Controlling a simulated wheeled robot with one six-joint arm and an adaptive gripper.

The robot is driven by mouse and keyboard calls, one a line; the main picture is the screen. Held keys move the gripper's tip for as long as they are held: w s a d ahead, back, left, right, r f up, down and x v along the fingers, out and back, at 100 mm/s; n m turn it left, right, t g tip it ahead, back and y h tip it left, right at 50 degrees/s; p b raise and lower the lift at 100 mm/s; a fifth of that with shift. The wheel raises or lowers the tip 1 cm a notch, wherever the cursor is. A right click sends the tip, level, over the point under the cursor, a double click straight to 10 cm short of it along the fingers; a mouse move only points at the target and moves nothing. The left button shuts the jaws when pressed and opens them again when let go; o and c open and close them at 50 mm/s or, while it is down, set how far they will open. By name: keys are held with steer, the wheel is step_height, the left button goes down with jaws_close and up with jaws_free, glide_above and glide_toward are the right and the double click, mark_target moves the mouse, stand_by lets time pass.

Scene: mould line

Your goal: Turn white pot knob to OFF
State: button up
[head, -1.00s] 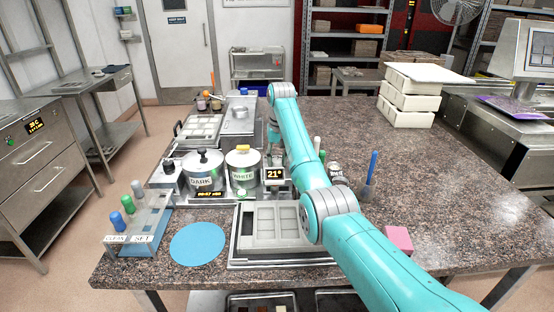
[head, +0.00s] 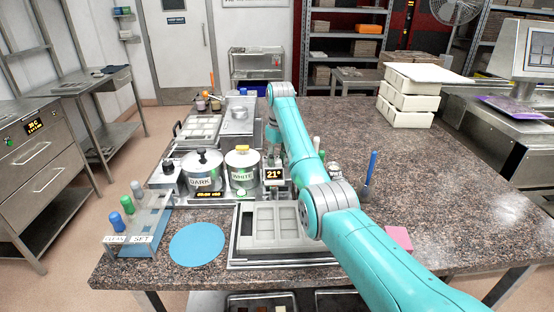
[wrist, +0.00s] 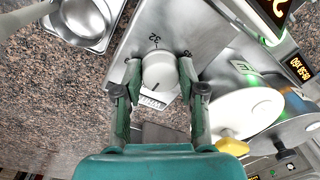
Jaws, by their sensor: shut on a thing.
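The white pot (head: 243,172), labelled WHITE and topped with a yellow lid knob, stands beside the DARK pot (head: 203,174). In the wrist view the white pot's lid (wrist: 240,112) is at the right. The pale round dial knob (wrist: 159,72) sits on a metal panel with number marks around it and a WHITE label (wrist: 152,101) below, partly covered. My gripper (wrist: 158,92) has its two fingers on either side of this knob, shut on it. A dark pointer line shows on the knob's face; I cannot read its exact setting. In the head view my arm hides the knob.
A small display (head: 274,174) reads 21°. A grey mould tray (head: 272,226) and a blue round mat (head: 197,244) lie in front. A metal pan (wrist: 88,22) is near the knob panel.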

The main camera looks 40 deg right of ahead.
steer(key=shift+f, duration=0.1)
steer(key=o, duration=1.1)
steer(key=shift+o, duration=0.2)
steer(key=shift+m, duration=0.3)
